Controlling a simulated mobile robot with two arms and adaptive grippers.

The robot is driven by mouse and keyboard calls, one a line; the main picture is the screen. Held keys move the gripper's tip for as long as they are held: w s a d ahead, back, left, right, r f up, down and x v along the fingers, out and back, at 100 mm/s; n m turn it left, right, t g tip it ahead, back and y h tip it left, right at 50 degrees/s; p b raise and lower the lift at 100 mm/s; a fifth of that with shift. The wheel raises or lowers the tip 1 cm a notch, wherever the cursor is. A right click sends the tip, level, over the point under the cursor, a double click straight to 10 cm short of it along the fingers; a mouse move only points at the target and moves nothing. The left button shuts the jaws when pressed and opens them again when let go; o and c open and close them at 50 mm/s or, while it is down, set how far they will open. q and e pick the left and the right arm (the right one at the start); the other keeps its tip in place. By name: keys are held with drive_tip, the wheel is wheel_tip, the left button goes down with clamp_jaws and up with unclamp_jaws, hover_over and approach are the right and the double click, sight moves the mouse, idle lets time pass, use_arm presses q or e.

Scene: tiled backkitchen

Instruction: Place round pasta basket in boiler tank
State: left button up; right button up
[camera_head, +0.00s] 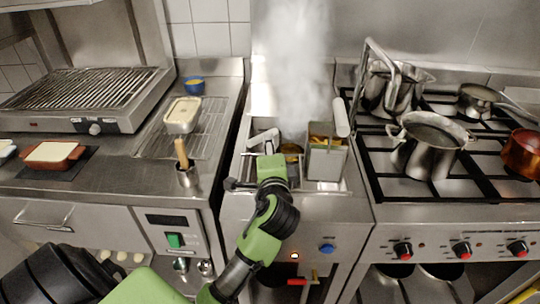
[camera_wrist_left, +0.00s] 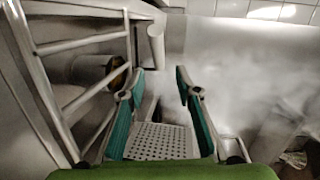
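The boiler tank (camera_head: 236,172) is the steel well in the middle counter, with steam rising from it. A round, brownish opening (camera_head: 291,149) shows inside it, likely the round pasta basket, partly hidden by my arm and steam. A pale handle (camera_head: 262,138) lies near it at the tank's left; I cannot tell what it joins. My left gripper (camera_head: 270,160) is over the tank's front left. In the left wrist view its teal fingers (camera_wrist_left: 160,115) are apart, with nothing seen held. A perforated plate (camera_wrist_left: 165,142) shows beyond them. My right gripper is out of view.
A square basket (camera_head: 326,163) with yellowish contents stands at the tank's right, its white-ended handle (camera_head: 340,118) rising. Steel pots (camera_head: 428,150) crowd the stove on the right. A utensil cup (camera_head: 188,177) and a food tray (camera_head: 182,115) stand left.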

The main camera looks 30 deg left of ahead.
use_arm(q)
drive_tip(key=shift+v, duration=1.6)
